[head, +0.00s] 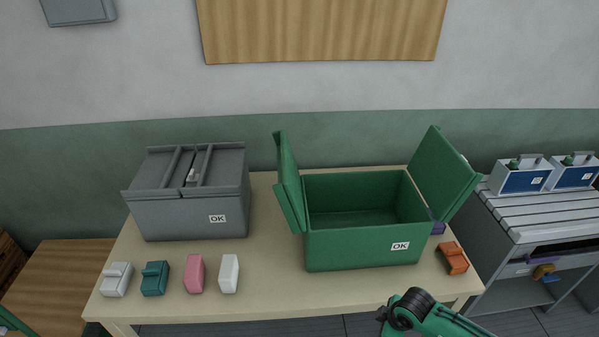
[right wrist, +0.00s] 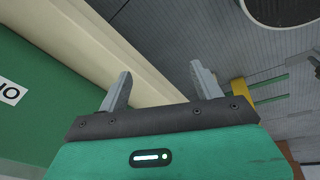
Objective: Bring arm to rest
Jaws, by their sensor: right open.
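My right gripper (right wrist: 160,86) is open in the right wrist view, with its two grey fingers apart and nothing between them. A pale table edge and the green box's wall with its label show beyond the fingers. In the head view my right arm comes in at the bottom right, in front of the table's front edge. My left gripper is not in view. The green box (head: 350,252) stands on the table (head: 270,300) with both lid flaps raised, and its visible inside looks empty. The grey box (head: 185,215) at the left has its lid flaps closed.
A white-grey block (head: 116,279), a teal block (head: 155,278), a pink block (head: 195,273) and a white block (head: 229,273) line the table's front left. An orange block (head: 453,258) lies right of the green box. A grey slatted bench (head: 545,212) stands at right.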

